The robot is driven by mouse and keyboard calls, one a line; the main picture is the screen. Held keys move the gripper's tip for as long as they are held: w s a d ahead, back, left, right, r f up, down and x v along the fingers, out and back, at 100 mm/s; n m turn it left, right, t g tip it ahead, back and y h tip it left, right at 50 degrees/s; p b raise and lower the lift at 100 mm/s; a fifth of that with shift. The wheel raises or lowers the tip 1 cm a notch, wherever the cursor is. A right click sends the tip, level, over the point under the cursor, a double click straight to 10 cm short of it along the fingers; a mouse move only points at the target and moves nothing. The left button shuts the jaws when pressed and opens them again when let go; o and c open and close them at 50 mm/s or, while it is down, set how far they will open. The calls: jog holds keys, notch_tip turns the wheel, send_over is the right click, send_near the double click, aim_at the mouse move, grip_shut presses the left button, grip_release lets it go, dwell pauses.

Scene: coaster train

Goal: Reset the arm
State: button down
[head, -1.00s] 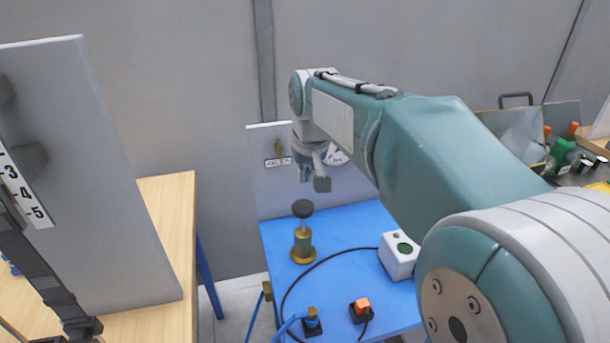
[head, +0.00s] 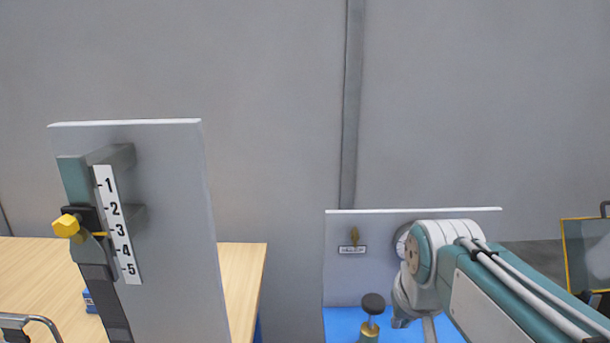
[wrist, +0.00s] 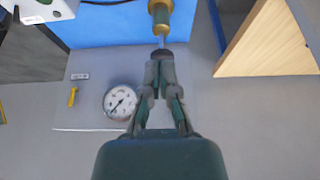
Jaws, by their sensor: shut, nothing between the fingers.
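My gripper (wrist: 161,75) is shut and empty in the wrist view, its fingertips together in the middle of the picture. Past the fingertips is a brass post (wrist: 160,14) with a dark round knob; I cannot tell from this view whether they touch. In the head view my arm comes in from the lower right and bends down at the wrist beside the dark knob (head: 373,303). The fingertips are cut off by the bottom edge there.
A blue table (head: 345,325) carries the knob and a grey panel (head: 340,260) with a gauge (wrist: 121,102) and a yellow lever (wrist: 73,97). At left, a panel (head: 180,230) with a numbered slider and yellow knob (head: 66,225) stands on a wooden table (head: 240,285).

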jog(key=s+f+t, duration=0.1)
jog(key=s+f, duration=0.4)
jog(key=s, duration=0.6)
